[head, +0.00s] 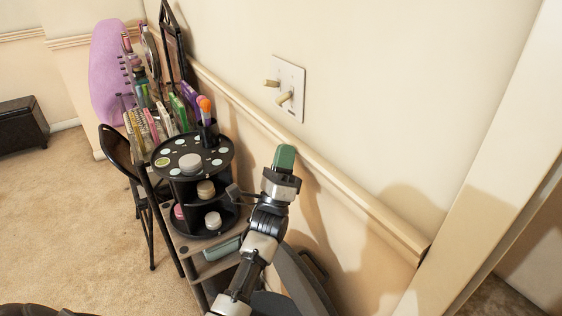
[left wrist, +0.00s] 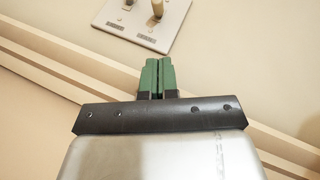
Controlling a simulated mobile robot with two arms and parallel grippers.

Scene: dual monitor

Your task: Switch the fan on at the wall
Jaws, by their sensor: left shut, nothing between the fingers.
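A white switch plate (head: 290,72) with two pale toggle levers is on the cream wall. In the head view one lever (head: 271,83) is on the left and the other (head: 284,98) is lower right. The plate (left wrist: 172,27) also shows at the top of the left wrist view, cut by the frame edge. Small labels sit under the levers, too small to read surely. My left gripper (head: 285,156) has green fingertips, shut and empty, below the plate and apart from it. The closed fingertips (left wrist: 157,76) point toward the plate in the left wrist view. My right gripper is not in view.
A wooden rail (head: 335,178) runs along the wall below the plate. A black tiered organizer (head: 175,180) with jars and brushes stands left of my left arm. A doorway frame (head: 480,170) is at right. The wall around the plate is clear.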

